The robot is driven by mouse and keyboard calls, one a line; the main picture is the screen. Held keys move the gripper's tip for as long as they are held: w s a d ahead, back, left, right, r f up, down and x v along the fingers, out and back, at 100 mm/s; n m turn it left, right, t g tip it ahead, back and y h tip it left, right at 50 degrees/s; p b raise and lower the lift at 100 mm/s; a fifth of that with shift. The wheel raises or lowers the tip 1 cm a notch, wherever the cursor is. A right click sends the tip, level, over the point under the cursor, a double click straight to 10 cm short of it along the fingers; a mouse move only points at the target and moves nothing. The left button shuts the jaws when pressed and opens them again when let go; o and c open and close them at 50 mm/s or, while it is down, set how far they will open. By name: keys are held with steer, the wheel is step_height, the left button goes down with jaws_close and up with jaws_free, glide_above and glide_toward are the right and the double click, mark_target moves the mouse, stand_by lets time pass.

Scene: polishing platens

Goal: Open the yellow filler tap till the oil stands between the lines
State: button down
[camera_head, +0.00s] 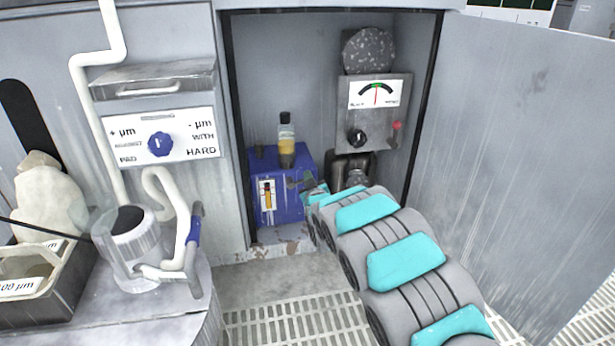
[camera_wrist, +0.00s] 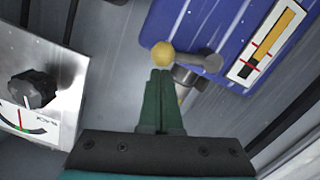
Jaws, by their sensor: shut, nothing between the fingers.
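The blue box (camera_head: 292,203) stands inside the open cabinet. It also shows upside down in the wrist view (camera_wrist: 205,25). Its white sight gauge (camera_head: 267,195) has red lines and a yellow oil column with a dark stretch at one end. The gauge shows closer in the wrist view (camera_wrist: 265,45), but I cannot tell exactly how the oil stands against the lines. The filler tap's yellow knob (camera_wrist: 161,54) ends a grey lever. My gripper (camera_wrist: 160,73) is shut and empty, its tips right at the knob; I cannot tell if they touch.
A bottle with amber liquid (camera_head: 286,140) stands on the blue box. A grey meter unit (camera_head: 375,105) with a black knob hangs on the right. The cabinet door (camera_head: 520,150) stands open at the right. A worktop with a white pot (camera_head: 128,250) is at the left.

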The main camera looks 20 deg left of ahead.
steer(key=s+d+r+p, duration=0.1)
steer(key=s+d+r, duration=0.3)
steer(key=s, duration=0.5)
steer(key=shift+s+d+r+p, duration=0.25)
steer(key=shift+d+r+p, duration=0.1)
steer(key=shift+d, duration=0.15)
